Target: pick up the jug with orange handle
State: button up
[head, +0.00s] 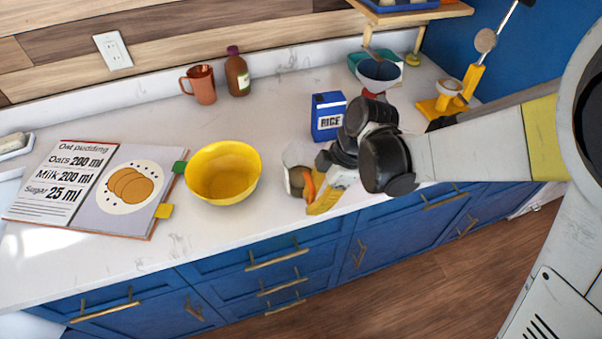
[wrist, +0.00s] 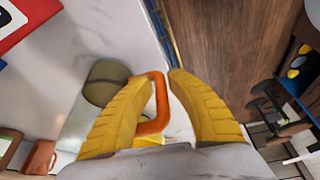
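The jug (head: 296,158) is clear, stands near the counter's front edge right of the yellow bowl, and has something brownish low inside. Its orange handle (head: 308,187) faces the front edge, partly covered by my gripper. In the wrist view the orange handle (wrist: 160,100) shows between my two yellow fingers, and the jug's clear body (wrist: 82,118) is to the left. My gripper (wrist: 152,76) is open, with a finger on either side of the handle. The right finger shows a narrow gap to it; contact at the left finger is unclear.
A yellow bowl (head: 222,173) stands left of the jug, with an open recipe book (head: 95,190) beyond it. A blue rice box (head: 328,117) stands close behind. A copper mug (head: 202,85) and brown bottle (head: 237,75) are at the back.

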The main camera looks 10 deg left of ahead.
grip_shut()
